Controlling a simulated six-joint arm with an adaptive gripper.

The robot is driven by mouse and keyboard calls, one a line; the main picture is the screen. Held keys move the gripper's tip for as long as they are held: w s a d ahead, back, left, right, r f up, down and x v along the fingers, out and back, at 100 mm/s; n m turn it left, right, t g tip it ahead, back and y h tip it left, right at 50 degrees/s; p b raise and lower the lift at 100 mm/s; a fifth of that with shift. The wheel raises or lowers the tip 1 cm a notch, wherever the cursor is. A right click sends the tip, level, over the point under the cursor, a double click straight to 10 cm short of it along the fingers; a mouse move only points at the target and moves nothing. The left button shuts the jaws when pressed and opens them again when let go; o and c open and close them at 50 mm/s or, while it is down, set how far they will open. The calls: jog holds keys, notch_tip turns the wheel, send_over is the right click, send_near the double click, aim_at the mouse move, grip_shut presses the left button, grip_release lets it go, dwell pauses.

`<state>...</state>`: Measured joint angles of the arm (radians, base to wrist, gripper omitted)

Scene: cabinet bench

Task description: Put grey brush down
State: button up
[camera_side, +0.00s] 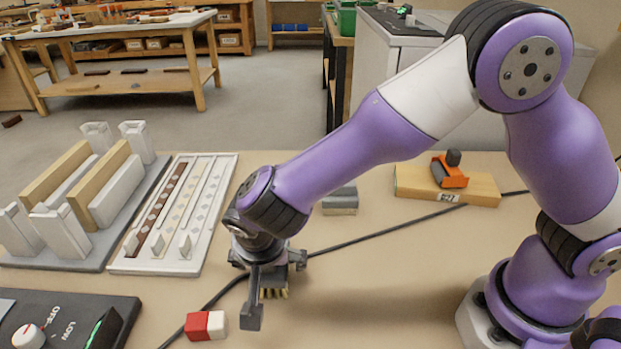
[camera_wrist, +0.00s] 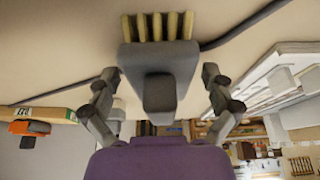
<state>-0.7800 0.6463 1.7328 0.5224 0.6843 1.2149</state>
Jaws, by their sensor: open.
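The grey brush (camera_wrist: 158,60) with pale yellow bristles is in the middle of the wrist view, between my fingers. In the side view the brush (camera_side: 275,280) is partly hidden by the near finger, bristles down at the bench top (camera_side: 390,290). I cannot tell for certain whether the bristles touch the bench. My gripper (camera_side: 272,290) is low over the bench and open. In the wrist view its fingers stand apart, one on each side of the brush, with gaps between.
A black cable (camera_side: 400,227) runs across the bench behind the brush. A red and white block (camera_side: 205,326) lies in front left. A white slotted tray (camera_side: 215,200) is left, a grey block (camera_side: 341,200) behind, and an orange tool (camera_side: 449,172) on a wooden board (camera_side: 484,190) back right.

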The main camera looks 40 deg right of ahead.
jog(key=v, duration=1.2)
jog(key=d+r+n+y, duration=0.2)
jog(key=d+r+n, duration=0.3)
jog(key=d, duration=0.8)
jog(key=s+d+n+t+y, duration=0.1)
jog(key=s+d+n+t, duration=0.1)
jog(key=s+d+n, duration=0.2)
jog(key=shift+s+d, duration=1.7)
jog(key=shift+s, duration=0.3)
